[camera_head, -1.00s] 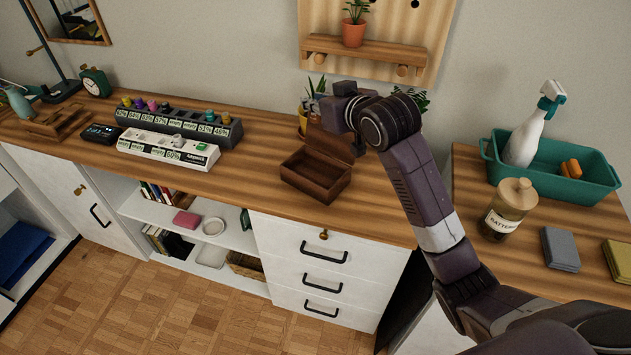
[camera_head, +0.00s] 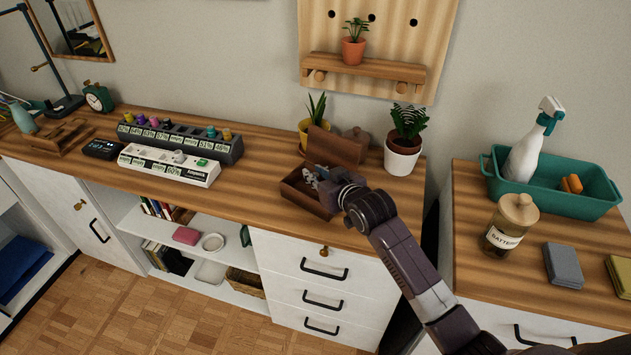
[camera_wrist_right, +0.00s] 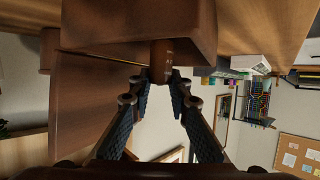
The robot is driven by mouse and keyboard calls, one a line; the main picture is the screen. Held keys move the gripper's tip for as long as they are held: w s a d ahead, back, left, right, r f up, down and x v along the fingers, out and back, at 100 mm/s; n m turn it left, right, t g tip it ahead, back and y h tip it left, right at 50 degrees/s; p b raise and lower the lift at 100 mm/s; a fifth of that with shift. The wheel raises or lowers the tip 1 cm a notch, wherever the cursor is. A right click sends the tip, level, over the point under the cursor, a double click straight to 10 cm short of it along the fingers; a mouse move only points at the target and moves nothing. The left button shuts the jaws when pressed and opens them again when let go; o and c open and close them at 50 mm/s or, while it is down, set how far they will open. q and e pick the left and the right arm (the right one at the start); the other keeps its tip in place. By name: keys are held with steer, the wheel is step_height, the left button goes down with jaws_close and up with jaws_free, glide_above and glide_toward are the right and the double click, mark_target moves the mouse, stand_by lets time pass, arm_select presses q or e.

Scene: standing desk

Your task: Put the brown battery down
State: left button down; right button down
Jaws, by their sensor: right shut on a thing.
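My right gripper (camera_head: 320,176) is over the open wooden box (camera_head: 303,196) on the desk, low at its opening. In the right wrist view the gripper (camera_wrist_right: 161,85) is shut on the brown battery (camera_wrist_right: 162,60), a short brown cylinder between the fingertips. The box's brown wood (camera_wrist_right: 130,22) is close to the battery there; I cannot tell whether they touch. In the head view the battery is hidden by the gripper. The box lid (camera_head: 338,146) stands open at the back. My left gripper is not in view.
A charger rack (camera_head: 185,137) holding coloured batteries and a white power strip (camera_head: 168,165) are left of the box. Potted plants (camera_head: 403,150) stand behind and right of it. A battery jar (camera_head: 509,226) and green caddy (camera_head: 553,187) are on the right-hand surface.

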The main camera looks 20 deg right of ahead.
steer(key=shift+f, duration=1.35)
steer(key=c, duration=1.8)
jaws_free()
steer(key=shift+f, duration=0.1)
steer(key=shift+s, duration=0.15)
steer(key=v, duration=1.2)
